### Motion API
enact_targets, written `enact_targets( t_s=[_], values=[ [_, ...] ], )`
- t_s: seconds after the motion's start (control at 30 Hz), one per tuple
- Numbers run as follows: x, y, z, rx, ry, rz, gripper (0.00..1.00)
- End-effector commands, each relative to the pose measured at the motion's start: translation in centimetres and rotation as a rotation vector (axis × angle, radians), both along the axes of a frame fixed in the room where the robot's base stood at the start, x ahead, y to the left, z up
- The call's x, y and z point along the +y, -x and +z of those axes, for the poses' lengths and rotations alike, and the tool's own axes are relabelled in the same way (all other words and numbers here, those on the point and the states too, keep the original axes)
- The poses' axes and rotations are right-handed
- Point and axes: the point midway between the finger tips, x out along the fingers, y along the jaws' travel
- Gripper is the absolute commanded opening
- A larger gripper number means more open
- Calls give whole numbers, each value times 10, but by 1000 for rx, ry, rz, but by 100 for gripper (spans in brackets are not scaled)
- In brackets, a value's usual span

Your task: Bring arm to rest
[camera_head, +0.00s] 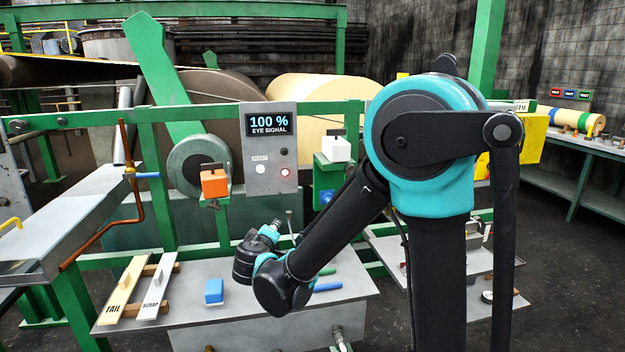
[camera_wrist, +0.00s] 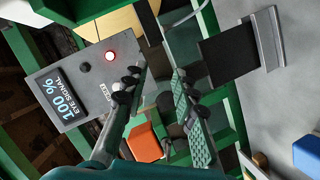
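My arm is bent in front of the bench in the head view, with its forearm reaching down left. My gripper (camera_wrist: 164,80) shows in the wrist view with its two fingers apart and nothing visible between them. In the head view the gripper is small and partly hidden by the wrist, just above the grey bench top (camera_head: 190,315). The panel (camera_head: 269,140) reads "100 % EYE SIGNAL" and has a lit red button. It also shows rotated in the wrist view (camera_wrist: 85,75).
An orange box (camera_head: 214,184) and a white box (camera_head: 336,149) sit on green posts. A blue block (camera_head: 214,291), a TAIL board (camera_head: 125,290) and a SCRAP board (camera_head: 155,287) lie on the bench. Green rails and large rolls stand behind. Open floor shows at right.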

Motion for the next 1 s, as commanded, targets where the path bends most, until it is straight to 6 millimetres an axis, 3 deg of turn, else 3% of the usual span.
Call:
enact_targets(
  t_s=[0.03,0.23,0.4,0.5,0.7,0.83,1.0],
  values=[
    [-34,-4,-6,47,-16,-54,28],
    [-156,9,-43,259,-118,-258,28],
    [-241,48,-78,438,-240,-413,28],
    [-277,80,-97,537,-330,-490,28],
    [-321,149,-132,708,-536,-610,28],
    [-328,186,-147,784,-664,-651,28],
    [-326,211,-156,835,-769,-670,28]
  ],
)
